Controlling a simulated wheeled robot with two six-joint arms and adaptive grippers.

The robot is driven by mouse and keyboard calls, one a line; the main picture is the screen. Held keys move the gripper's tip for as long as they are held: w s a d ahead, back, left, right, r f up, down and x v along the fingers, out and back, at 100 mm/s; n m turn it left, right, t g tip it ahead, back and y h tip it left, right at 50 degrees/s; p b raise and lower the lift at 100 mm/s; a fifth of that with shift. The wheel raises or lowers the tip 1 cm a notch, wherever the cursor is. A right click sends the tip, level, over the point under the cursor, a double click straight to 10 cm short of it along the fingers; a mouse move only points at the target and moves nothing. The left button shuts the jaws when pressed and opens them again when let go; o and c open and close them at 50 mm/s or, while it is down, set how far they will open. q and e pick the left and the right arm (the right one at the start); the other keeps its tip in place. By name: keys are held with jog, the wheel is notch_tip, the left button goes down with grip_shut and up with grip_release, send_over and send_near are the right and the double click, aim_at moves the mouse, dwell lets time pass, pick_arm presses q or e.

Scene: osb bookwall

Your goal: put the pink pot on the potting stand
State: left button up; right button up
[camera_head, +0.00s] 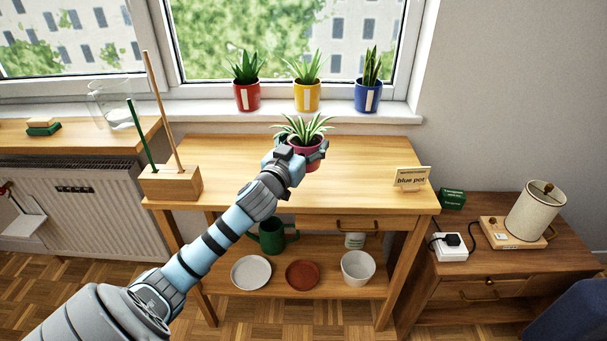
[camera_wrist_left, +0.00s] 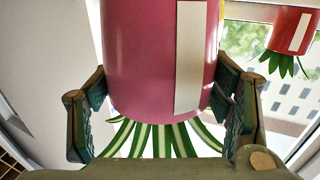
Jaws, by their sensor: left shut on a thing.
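The pink pot (camera_head: 307,160) holds a plant with striped green and white leaves. My left gripper (camera_head: 304,147) is shut on it, with one finger on each side of the pot. In the left wrist view the pink pot (camera_wrist_left: 150,60) fills the middle, with a white label strip, and appears upside down. The potting stand (camera_head: 225,170), which I take to be the light wooden table, has a top, a drawer and a lower shelf. The pot is over its top; I cannot tell whether it touches. My right gripper is not in view.
Red (camera_head: 246,95), yellow (camera_head: 306,97) and blue (camera_head: 368,96) pots stand on the windowsill behind. A wooden block with upright sticks (camera_head: 170,183) is at the stand's left end, a "blue pot" card (camera_head: 411,178) at its right. The top between is mostly clear.

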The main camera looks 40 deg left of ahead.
pick_arm(q)
notch_tip(320, 180, down, 6)
jog(key=shift+s+f+b, duration=0.1)
jog(key=shift+f+b, duration=0.1)
jog(key=shift+b, duration=1.05)
jog(key=shift+f, duration=0.3)
jog(key=shift+r, duration=0.1)
jog(key=o, duration=1.5)
jog(key=shift+c, duration=0.2)
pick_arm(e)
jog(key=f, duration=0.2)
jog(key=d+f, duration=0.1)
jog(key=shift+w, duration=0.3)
